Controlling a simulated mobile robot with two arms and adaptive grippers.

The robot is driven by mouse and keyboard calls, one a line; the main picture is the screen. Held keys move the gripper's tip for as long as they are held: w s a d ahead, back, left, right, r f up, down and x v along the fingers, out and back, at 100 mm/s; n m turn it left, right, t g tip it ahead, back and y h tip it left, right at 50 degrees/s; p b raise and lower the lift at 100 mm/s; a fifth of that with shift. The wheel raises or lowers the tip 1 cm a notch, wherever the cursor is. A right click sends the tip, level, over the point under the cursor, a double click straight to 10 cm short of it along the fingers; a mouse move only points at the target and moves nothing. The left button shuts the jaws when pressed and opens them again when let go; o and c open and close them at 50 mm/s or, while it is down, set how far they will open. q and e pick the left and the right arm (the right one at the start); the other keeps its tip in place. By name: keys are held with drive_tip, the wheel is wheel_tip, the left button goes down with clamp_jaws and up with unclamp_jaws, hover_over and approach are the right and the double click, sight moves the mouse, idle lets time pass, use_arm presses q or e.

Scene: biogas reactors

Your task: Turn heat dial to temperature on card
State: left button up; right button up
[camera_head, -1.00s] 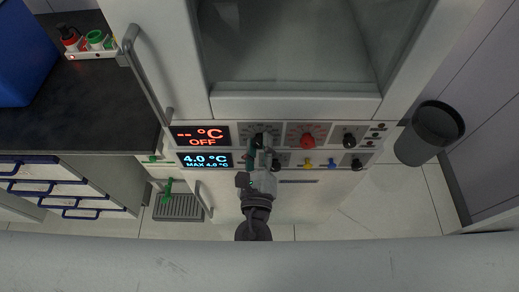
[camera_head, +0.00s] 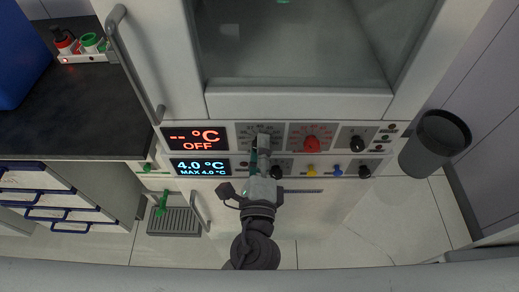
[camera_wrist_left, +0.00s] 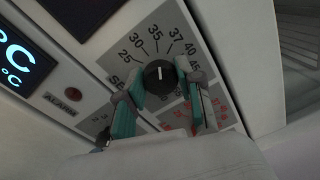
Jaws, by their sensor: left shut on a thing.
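The heat dial (camera_wrist_left: 159,76) is a black round knob with a white mark, on a grey scale plate with numbers from 25 upward. In the left wrist view its mark points up towards the 35; the exact reading is unclear. My left gripper (camera_wrist_left: 158,92) has its teal-padded fingers on both sides of the dial and is shut on it. In the head view the left gripper (camera_head: 263,150) covers the dial. The red display (camera_head: 195,137) above left reads "-- °C OFF". No card with a temperature is visible. My right gripper is not in view.
A red dial (camera_head: 311,138) and a black knob (camera_head: 357,143) sit to the right on the panel. A blue display (camera_head: 199,168) reads 4.0 °C. The door handle (camera_head: 133,65) stands out at the left. A dark bin (camera_head: 434,143) stands at the right.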

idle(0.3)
use_arm(q)
drive_tip(key=o, duration=1.2)
drive_tip(key=shift+c, duration=0.2)
drive_tip(key=s, duration=1.2)
drive_tip(key=shift+a+f, duration=0.2)
drive_tip(key=shift+f, duration=0.05)
drive_tip(key=shift+f, duration=0.1)
